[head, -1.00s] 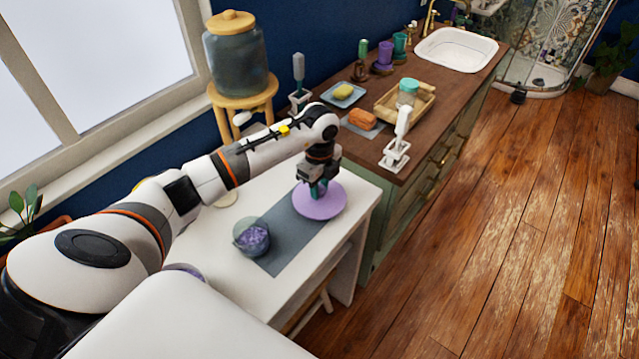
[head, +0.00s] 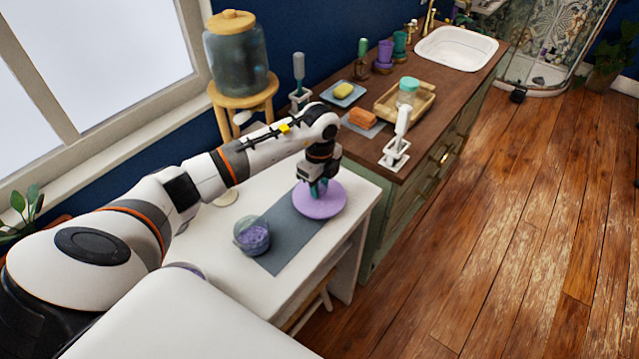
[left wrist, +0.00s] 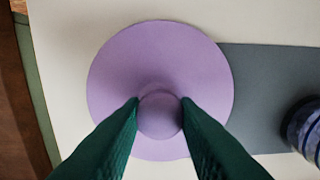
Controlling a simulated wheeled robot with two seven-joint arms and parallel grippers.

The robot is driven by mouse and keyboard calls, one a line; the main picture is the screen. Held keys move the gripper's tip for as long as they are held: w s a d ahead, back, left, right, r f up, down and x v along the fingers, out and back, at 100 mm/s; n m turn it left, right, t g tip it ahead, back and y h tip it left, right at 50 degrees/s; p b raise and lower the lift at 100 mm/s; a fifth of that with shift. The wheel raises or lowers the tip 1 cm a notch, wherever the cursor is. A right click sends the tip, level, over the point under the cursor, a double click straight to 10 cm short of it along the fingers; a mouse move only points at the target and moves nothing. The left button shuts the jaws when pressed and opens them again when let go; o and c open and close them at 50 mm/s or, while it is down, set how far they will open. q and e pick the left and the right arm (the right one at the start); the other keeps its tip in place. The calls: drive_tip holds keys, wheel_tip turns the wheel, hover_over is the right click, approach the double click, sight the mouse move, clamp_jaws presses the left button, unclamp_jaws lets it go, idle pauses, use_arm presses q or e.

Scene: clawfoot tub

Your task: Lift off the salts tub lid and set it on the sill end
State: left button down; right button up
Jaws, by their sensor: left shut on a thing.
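The lid (head: 322,206) is a flat lilac disc with a round knob. It is at the right end of the grey mat on the white table, resting on or just above the surface; I cannot tell which. My left gripper (head: 318,187) points down and is shut on the lid's knob. In the left wrist view the dark green fingertips (left wrist: 160,112) hold the knob from both sides, with the lid (left wrist: 115,75) below. The salts tub (head: 252,239), a small clear jar with purple contents, stands uncovered on the mat's left part. My right gripper is not in view.
The grey mat (head: 283,246) lies across the white table (head: 222,222). A wooden counter (head: 420,130) behind right holds an orange bar (head: 362,118), a tray and several bottles. A stool (head: 243,98) carries a large jar (head: 236,60). The window sill (head: 110,145) runs along the left.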

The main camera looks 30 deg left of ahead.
use_arm(q)
drive_tip(key=shift+f, duration=0.15)
idle(0.3)
drive_tip(key=shift+f+b, duration=0.4)
drive_tip(key=shift+f, duration=0.05)
idle(0.5)
drive_tip(key=c, duration=1)
unclamp_jaws()
drive_tip(key=shift+c, duration=0.2)
drive_tip(key=shift+r, duration=0.1)
drive_tip(key=shift+r+p, duration=3.15)
drive_tip(key=shift+r, duration=0.75)
